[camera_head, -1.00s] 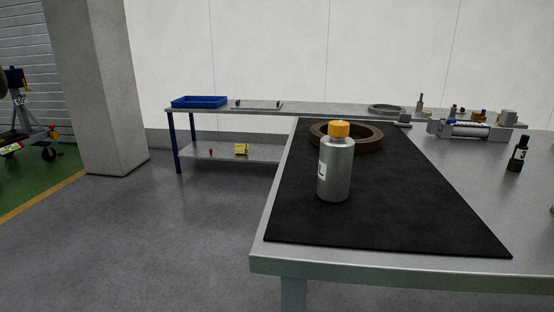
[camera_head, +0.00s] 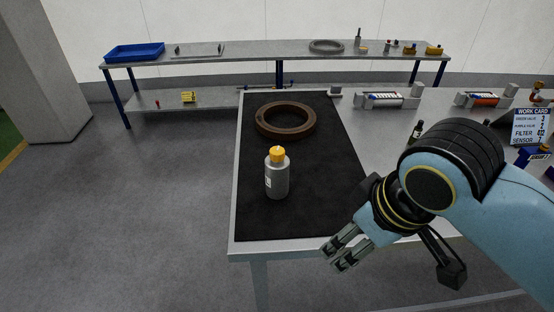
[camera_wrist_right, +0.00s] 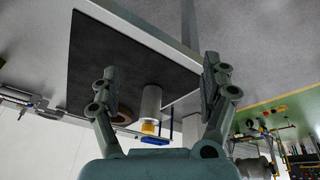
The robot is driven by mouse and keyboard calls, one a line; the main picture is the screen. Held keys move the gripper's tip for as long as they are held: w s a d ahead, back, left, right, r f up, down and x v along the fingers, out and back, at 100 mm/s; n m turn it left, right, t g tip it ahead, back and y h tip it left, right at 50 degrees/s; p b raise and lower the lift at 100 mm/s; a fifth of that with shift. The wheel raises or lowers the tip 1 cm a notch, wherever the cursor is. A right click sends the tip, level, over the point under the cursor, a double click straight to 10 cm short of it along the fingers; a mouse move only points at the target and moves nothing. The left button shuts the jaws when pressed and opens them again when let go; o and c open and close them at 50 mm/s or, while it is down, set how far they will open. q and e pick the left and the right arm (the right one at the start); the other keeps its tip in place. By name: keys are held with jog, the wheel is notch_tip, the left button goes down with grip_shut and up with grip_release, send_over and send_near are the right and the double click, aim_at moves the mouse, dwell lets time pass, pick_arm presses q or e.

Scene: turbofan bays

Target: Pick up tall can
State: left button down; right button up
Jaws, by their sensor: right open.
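The tall can is a silver cylinder (camera_head: 277,180) with a yellow cap and a white label. It stands upright on the black mat (camera_head: 300,220) near the table's left edge. In the right wrist view the can (camera_wrist_right: 151,103) appears between and beyond the two fingers, cap toward the bottom of the picture. My right gripper (camera_head: 337,256) is open and empty, in front of and to the right of the can, apart from it, over the table's front edge. The right gripper's spread fingers (camera_wrist_right: 160,85) also show in the right wrist view. My left gripper is not in view.
A brown ring (camera_head: 286,132) lies on the mat behind the can. A small dark bottle (camera_head: 416,131), cylindrical parts (camera_head: 388,100) and a work card (camera_head: 531,126) are on the table's right. A back bench holds a blue tray (camera_head: 135,52). Floor left of the table is clear.

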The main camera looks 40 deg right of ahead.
notch_tip(320, 180, up, 4)
jog(key=w+p, duration=0.1)
jog(key=w, duration=0.1)
jog(key=y, duration=0.1)
send_near(284, 164)
notch_tip(284, 164, down, 4)
jog(key=shift+n+t+y, duration=0.3)
jog(key=shift+t, duration=0.2)
jog(key=x, duration=0.4)
jog(key=shift+w+d, duration=0.1)
jog(key=shift+w, duration=0.2)
jog(key=x, duration=0.6)
jog(key=shift+w+f, duration=0.2)
jog(key=shift+w, duration=0.05)
jog(key=shift+c, duration=0.3)
jog(key=shift+r, duration=0.1)
jog(key=c, duration=1.3)
